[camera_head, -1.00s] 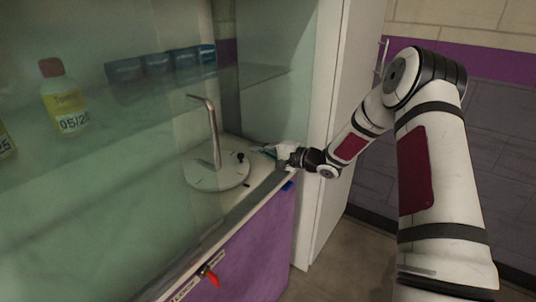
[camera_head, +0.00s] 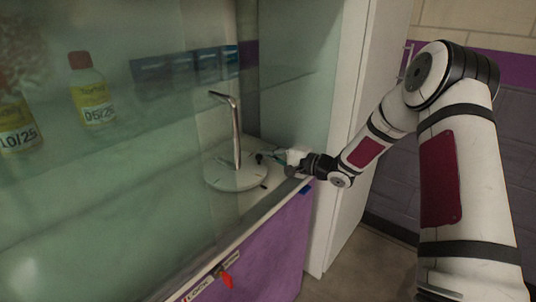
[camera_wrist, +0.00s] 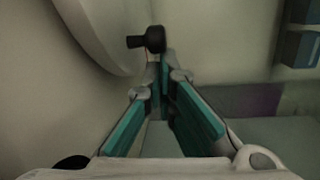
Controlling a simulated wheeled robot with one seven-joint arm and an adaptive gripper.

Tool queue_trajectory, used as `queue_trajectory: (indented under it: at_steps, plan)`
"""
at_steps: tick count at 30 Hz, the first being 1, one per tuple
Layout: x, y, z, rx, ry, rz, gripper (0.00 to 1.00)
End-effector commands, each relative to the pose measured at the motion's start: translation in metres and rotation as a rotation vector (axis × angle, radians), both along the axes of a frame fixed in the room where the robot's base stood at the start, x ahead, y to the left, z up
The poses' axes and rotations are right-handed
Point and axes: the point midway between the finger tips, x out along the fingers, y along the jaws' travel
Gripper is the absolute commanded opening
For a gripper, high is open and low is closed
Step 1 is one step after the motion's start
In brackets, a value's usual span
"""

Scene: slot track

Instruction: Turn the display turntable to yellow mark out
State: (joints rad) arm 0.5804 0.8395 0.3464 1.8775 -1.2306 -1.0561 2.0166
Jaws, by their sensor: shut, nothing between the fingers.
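The display turntable (camera_head: 228,180) is a round white disc on the cabinet's lower surface, with a bent metal post (camera_head: 237,135) rising from it. A black knob (camera_head: 259,158) stands near the disc's right edge. In the wrist view the disc (camera_wrist: 98,32) is at upper left and the knob (camera_wrist: 148,40) lies just beyond my fingertips. My gripper (camera_head: 268,156) is shut and empty, with its tips close beside the knob. I cannot tell whether they touch. No yellow mark can be made out. A small dark mark (camera_head: 264,186) shows by the disc's front right edge.
Glass (camera_head: 110,215) fronts the left of the cabinet. Bottles (camera_head: 92,90) and blue boxes (camera_head: 180,70) are on the shelf above. A white side panel (camera_head: 345,140) stands right of the turntable.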

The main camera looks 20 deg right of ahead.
Motion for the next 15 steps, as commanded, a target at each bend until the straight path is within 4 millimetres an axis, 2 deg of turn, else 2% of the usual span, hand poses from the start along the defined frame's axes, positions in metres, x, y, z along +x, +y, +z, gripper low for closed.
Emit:
queue_trajectory:
  at_steps: [15]
  plan:
    - [-0.023,0.002,0.002,0.001,-0.001,0.0,0.0]
